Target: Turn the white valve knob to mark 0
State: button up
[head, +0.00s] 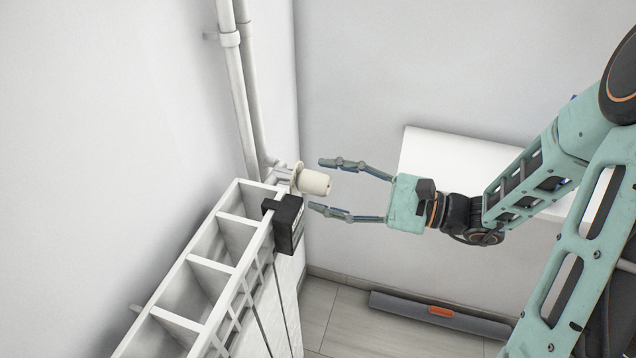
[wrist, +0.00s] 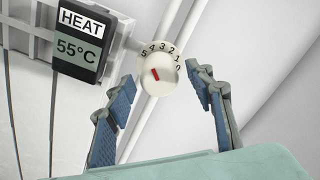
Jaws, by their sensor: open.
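The white valve knob (head: 313,181) sticks out from the pipe at the far end of the radiator in the head view. In the wrist view the knob (wrist: 160,82) faces me, with a red pointer (wrist: 155,74) on its face. A dial ring (wrist: 161,50) behind it carries marks 5 to 0, left to right. The pointer leans up and left, toward the 5 and 4 side, away from 0. My gripper (head: 316,185) is open, its fingertips on either side of the knob with gaps visible. In the wrist view the fingers (wrist: 160,80) also flank it without touching.
A white radiator (head: 209,265) stands along the left wall. A dark display box (wrist: 80,42) reading HEAT 55°C hangs close to the left of the knob. Pipes (head: 236,85) rise behind. A white surface (head: 445,150) lies behind my arm, and a grey bar (head: 410,308) on the floor.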

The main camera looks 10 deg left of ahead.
jog(key=shift+w+a, duration=0.1)
jog(key=shift+a, duration=0.95)
jog(key=c, duration=1.2)
jog(key=shift+o, duration=0.2)
